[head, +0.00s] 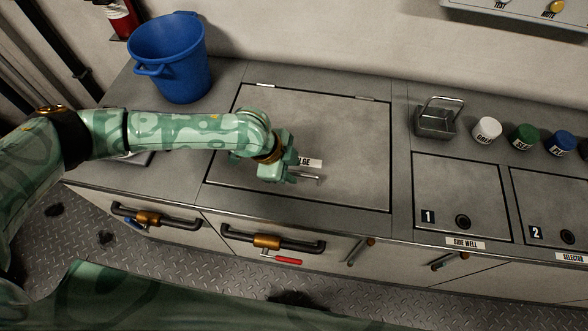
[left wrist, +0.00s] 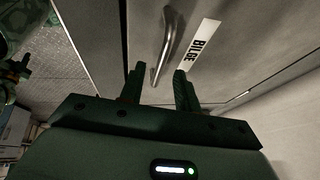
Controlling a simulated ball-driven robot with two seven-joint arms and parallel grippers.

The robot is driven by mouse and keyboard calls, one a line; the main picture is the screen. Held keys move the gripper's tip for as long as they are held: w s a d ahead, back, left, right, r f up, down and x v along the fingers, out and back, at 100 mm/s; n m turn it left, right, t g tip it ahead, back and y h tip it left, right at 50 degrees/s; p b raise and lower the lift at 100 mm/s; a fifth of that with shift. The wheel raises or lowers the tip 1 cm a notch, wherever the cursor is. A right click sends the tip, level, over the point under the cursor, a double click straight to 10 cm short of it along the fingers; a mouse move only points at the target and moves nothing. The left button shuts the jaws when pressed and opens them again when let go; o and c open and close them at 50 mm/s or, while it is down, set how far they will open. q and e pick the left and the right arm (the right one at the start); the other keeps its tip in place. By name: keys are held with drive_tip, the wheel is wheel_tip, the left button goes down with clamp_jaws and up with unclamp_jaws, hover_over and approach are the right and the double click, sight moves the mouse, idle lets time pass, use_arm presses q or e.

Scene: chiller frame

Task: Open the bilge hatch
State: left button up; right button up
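The bilge hatch (head: 345,155) is a grey square panel set flush in the counter top, and it lies closed. Its hinges show along the far edge. A white BILGE label (left wrist: 204,47) and a metal bar handle (left wrist: 168,46) sit on it. My left gripper (head: 287,174) is over the near part of the hatch at the handle and hides part of the label in the head view. In the left wrist view its two fingers (left wrist: 158,88) are apart, with the handle's end between or just beyond them. Contact cannot be told. My right gripper is not in view.
A blue bucket (head: 172,60) stands at the back left. A wire-handled metal basket (head: 436,120) and several small lidded jars stand to the right, behind the numbered hatches 1 (head: 455,190) and 2. Bar handles (head: 272,243) line the counter front.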

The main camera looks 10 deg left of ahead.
use_arm(q)
drive_tip(key=shift+w+d+f, duration=0.1)
drive_tip(key=shift+d+f, duration=0.15)
drive_tip(key=shift+f, duration=0.3)
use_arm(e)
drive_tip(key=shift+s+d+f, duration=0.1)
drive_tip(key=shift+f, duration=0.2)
